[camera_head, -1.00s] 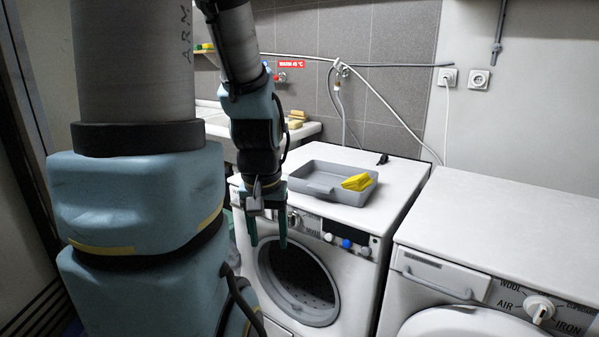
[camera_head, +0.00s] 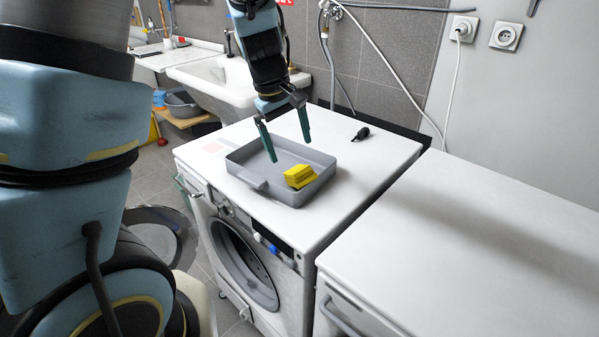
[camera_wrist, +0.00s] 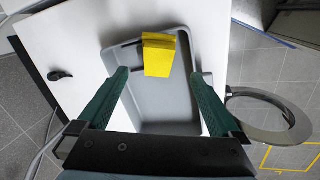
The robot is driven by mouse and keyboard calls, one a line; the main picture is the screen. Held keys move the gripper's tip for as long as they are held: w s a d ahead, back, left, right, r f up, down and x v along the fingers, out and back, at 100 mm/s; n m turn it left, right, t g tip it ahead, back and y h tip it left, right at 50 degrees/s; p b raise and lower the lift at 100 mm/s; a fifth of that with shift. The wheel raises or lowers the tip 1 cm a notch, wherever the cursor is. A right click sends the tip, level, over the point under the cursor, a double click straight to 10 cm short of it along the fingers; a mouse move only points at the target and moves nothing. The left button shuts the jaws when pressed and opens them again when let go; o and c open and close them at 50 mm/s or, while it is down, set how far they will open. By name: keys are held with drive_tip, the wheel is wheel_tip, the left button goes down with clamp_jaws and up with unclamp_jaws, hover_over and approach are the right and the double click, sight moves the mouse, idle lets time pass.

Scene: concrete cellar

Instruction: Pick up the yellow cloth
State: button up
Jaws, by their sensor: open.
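The yellow cloth (camera_head: 300,176) lies folded in the front right part of a grey tray (camera_head: 251,151) on top of the washing machine. My gripper (camera_head: 291,149) is open and empty above the tray, behind and a little left of the cloth in the head view. In the wrist view the cloth (camera_wrist: 159,55) is beyond the green fingertips (camera_wrist: 160,72), roughly centred between them, against one side of the tray. A gap to the cloth seems to remain, but its depth is hard to judge.
A small black object (camera_head: 361,133) lies on the washing machine's top (camera_head: 372,157) behind the tray. A second white machine (camera_head: 470,235) stands to the right with a bare top. A sink (camera_head: 222,80) is behind. The round door (camera_wrist: 270,112) hangs open in the wrist view.

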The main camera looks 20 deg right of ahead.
sight(298, 170)
drive_tip(key=x, duration=0.4)
drive_tip(key=shift+a+f, duration=0.1)
drive_tip(key=shift+w+p+x, duration=0.2)
drive_tip(key=shift+x, duration=1.15)
drive_tip(key=shift+w+p+x, duration=0.15)
drive_tip(key=shift+x, duration=1.15)
drive_tip(key=shift+c, duration=0.2)
drive_tip(key=c, duration=1.4)
wheel_tip(298, 170, up, 10)
drive_tip(key=shift+r, duration=0.1)
